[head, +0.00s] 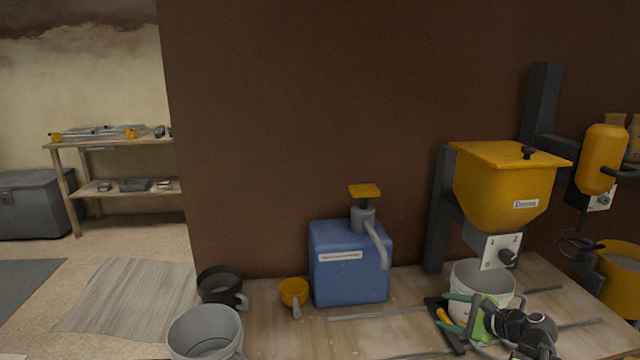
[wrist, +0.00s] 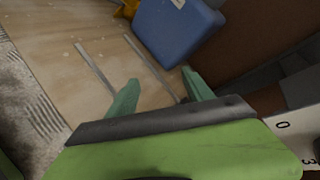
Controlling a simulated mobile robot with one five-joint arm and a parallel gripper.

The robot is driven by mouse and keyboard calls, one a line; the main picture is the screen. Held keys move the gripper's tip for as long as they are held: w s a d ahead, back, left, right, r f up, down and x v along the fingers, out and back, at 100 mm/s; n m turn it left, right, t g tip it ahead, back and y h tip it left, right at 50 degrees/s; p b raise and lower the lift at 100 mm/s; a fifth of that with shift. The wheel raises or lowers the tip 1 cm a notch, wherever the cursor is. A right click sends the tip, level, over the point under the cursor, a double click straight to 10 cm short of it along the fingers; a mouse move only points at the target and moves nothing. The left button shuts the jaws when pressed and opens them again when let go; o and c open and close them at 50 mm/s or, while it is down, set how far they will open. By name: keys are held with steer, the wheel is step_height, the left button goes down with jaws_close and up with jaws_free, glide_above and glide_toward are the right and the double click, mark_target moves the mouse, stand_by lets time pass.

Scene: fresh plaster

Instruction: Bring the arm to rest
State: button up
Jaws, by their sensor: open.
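My gripper (head: 447,311) is low over the right part of the workbench (head: 405,328), in front of the white bucket. Its two green fingers stand apart with nothing between them. In the wrist view my gripper (wrist: 160,77) is also open and empty, with bare bench top showing beyond the fingers. My dark wrist and arm links run from the gripper toward the lower right of the head view. They hide part of the bucket's front.
A blue canister (head: 348,275) with a pump stands mid-bench. A yellow scoop (head: 293,291), black mug (head: 218,286) and grey bucket (head: 205,334) are left. The white bucket (head: 481,277) stands under a yellow hopper (head: 502,185). Metal rails cross the bench; its middle front is clear.

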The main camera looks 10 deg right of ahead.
steer(key=s+a+f+n+g+h, duration=0.1)
steer(key=a+f+n+g, duration=0.3)
steer(key=a+n, duration=0.3)
steer(key=a+f+n+g+h, duration=0.2)
steer(key=a+f+n+g, duration=0.2)
steer(key=a, duration=1)
steer(key=s+a+f+n+g+h, duration=0.1)
steer(key=a+f+n+g, duration=0.2)
steer(key=a+n, duration=0.7)
steer(key=shift+s+a+f+g, duration=0.2)
steer(key=shift+a+f, duration=0.15)
steer(key=shift+f, duration=0.3)
steer(key=shift+s+a+f+g, duration=0.2)
steer(key=shift+a+f, duration=0.1)
steer(key=shift+f, duration=0.3)
step_height(320, 180, up, 15)
steer(key=n+p, duration=0.1)
steer(key=p, duration=1.4)
steer(key=shift+h, duration=0.4)
steer(key=shift+a+f, duration=0.1)
